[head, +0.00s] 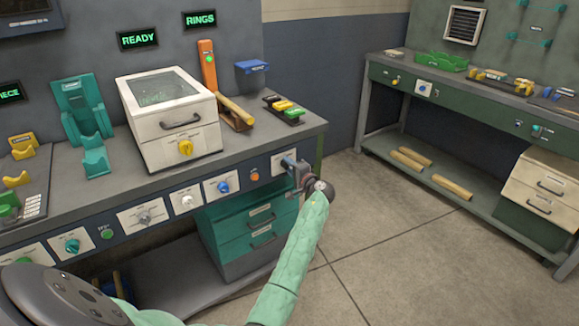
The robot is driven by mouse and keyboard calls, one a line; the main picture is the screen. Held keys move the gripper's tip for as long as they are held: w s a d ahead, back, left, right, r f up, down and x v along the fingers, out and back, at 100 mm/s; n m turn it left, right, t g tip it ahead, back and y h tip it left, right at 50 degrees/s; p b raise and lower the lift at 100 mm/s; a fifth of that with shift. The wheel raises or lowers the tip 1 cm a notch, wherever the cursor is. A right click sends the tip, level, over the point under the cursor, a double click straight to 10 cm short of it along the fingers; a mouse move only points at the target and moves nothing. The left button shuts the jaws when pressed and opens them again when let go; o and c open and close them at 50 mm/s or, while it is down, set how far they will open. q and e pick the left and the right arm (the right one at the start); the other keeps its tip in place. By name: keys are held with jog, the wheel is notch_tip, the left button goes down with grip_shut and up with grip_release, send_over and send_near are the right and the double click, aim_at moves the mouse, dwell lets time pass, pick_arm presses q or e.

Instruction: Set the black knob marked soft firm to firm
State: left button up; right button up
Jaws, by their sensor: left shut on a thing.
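My left gripper (291,164) is at the right end of the near bench's front panel, and its green-sleeved arm comes up from the bottom of the head view. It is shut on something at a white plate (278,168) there. I take that to be the black knob, but the gripper and wrist hide it. Its marking and setting cannot be read from here. My right gripper is not in view.
Along the same panel are an orange button (255,177), a blue knob (223,187), a white knob (187,201) and a grey knob (144,216). A white box (170,113) with a yellow knob stands on the bench. Open floor lies right of the bench.

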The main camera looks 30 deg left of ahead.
pick_arm(q)
jog(key=shift+d, duration=0.1)
jog(key=o, duration=1)
jog(key=b+v, duration=0.1)
jog(key=v, duration=0.6)
jog(key=shift+s+d, duration=0.1)
jog(key=shift+d, duration=0.25)
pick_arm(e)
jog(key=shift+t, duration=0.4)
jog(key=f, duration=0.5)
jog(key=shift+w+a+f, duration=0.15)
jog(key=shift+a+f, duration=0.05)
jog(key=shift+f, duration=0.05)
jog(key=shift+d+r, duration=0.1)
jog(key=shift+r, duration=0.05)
